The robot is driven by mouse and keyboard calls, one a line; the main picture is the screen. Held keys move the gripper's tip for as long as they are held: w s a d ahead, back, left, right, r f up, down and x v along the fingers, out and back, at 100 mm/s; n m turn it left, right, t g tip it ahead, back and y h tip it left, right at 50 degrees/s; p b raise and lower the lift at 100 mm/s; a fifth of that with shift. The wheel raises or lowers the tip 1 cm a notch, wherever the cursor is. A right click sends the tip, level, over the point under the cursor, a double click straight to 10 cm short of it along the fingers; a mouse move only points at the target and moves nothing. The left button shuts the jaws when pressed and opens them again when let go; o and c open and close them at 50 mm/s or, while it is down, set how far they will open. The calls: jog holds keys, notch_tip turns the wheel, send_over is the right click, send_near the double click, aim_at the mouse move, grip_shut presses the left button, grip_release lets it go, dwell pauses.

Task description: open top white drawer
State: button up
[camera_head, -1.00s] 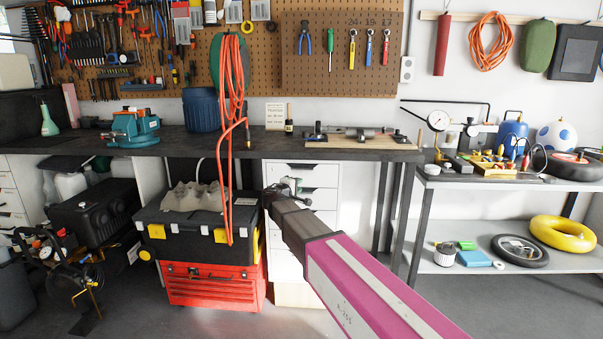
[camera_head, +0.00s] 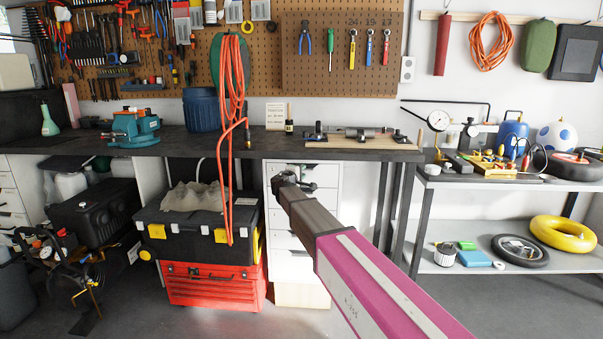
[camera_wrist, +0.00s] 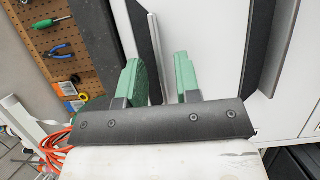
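The white drawer cabinet (camera_head: 289,242) stands under the workbench. Its top drawer (camera_head: 329,176) looks shut and is partly covered by my gripper (camera_head: 292,182). In the wrist view, turned sideways, the white drawer front (camera_wrist: 215,45) fills the middle, with a dark slot and a thin pale lip (camera_wrist: 154,45) along one edge. My gripper (camera_wrist: 158,72) has two green fingers standing apart, one on each side of this lip in the picture. Nothing is visibly clamped. Whether the fingers touch the lip cannot be told.
The dark workbench top (camera_head: 270,147) overhangs the cabinet. A black toolbox (camera_head: 190,240) on a red chest (camera_head: 215,287) stands left of it, with an orange hose (camera_head: 231,100) hanging down. A black table leg (camera_head: 382,205) is to the right. The floor in front is bare.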

jog(key=shift+w+d, duration=0.15)
jog(key=shift+w, duration=0.1)
jog(key=shift+c, duration=0.3)
grip_shut()
